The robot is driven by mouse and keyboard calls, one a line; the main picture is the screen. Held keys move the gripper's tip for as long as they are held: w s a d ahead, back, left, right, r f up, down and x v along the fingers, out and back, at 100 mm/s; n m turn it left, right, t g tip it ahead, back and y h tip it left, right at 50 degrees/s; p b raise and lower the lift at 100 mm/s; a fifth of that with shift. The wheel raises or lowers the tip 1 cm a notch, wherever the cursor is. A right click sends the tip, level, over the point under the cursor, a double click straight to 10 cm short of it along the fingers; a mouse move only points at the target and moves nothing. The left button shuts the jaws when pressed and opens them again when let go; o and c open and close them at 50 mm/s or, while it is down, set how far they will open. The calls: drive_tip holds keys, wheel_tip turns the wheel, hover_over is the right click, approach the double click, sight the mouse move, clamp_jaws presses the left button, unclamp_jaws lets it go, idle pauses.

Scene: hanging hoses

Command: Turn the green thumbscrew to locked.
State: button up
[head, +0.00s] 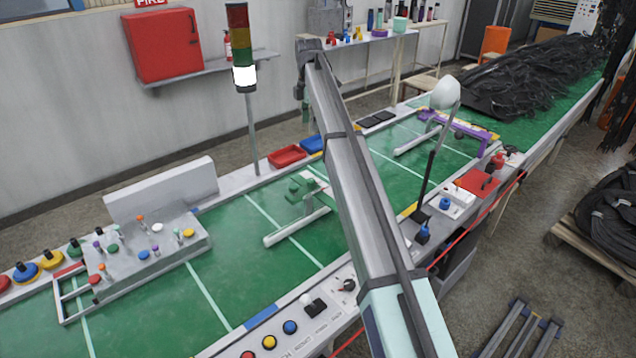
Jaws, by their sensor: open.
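Small coloured knobs and screws stand on a grey sloped panel (185,250) at the left of the bench. A green block-like fitting (300,188) sits on a white stand in mid-bench. I cannot tell for certain which green part is the thumbscrew. My arm rises from the bottom right to a bend at top centre, well right of the panel. My gripper's fingers cannot be made out.
A signal tower (243,75) stands behind the bench, between the panel and my arm. A red tray (287,156) and a blue tray (313,144) lie at the back edge. A lamp (446,95) stands to the right. The green bench top between panel and stand is clear.

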drive_tip(key=b, duration=0.4)
approach(311, 180)
wheel_tip(311, 180, down, 9)
drive_tip(key=p, duration=0.4)
clamp_jaws()
